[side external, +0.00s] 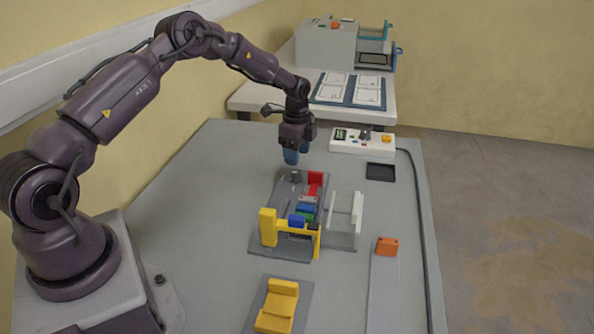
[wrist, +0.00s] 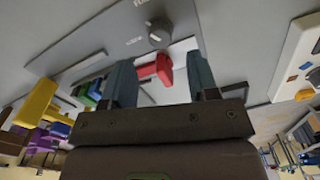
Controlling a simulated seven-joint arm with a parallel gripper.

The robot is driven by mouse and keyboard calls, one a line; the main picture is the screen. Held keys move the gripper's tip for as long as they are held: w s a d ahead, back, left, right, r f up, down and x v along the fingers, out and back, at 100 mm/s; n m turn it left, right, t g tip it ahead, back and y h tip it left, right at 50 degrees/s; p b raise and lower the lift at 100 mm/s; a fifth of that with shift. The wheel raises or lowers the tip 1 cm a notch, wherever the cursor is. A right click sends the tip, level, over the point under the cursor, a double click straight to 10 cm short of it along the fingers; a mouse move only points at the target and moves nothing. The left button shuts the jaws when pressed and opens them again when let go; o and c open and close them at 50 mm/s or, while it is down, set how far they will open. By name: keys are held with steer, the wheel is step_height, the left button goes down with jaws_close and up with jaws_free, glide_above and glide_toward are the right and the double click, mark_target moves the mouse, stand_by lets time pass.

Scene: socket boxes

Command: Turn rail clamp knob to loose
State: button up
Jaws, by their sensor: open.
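The rail clamp knob, a small dark grey knob (side external: 295,176), stands at the far end of the grey fixture plate (side external: 262,243). In the wrist view the knob (wrist: 158,34) has a light pointer face and sits beyond the fingertips, roughly centred between them. Small lettering on the plate is too small to read. My gripper (side external: 294,156) is open and empty, with blue fingers pointing down a little above the knob and apart from it. The fingers also show in the wrist view (wrist: 160,70). A red block (side external: 315,184) stands right beside the knob.
Blue and green blocks (side external: 306,208) and a yellow bracket (side external: 268,227) stand on the plate's near part. A white frame (side external: 344,219) is at right. A white control box (side external: 348,146) and black tray (side external: 381,172) lie farther back. The table's left side is clear.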

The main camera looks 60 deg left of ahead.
mark_target(297, 171)
step_height(297, 171, down, 6)
steer(key=shift+f, duration=0.1)
steer(key=shift+c, duration=0.4)
steer(key=c, duration=0.8)
steer(key=shift+c, duration=0.2)
steer(key=shift+n, duration=0.4)
steer(key=n, duration=0.3)
steer(key=shift+n, duration=1.7)
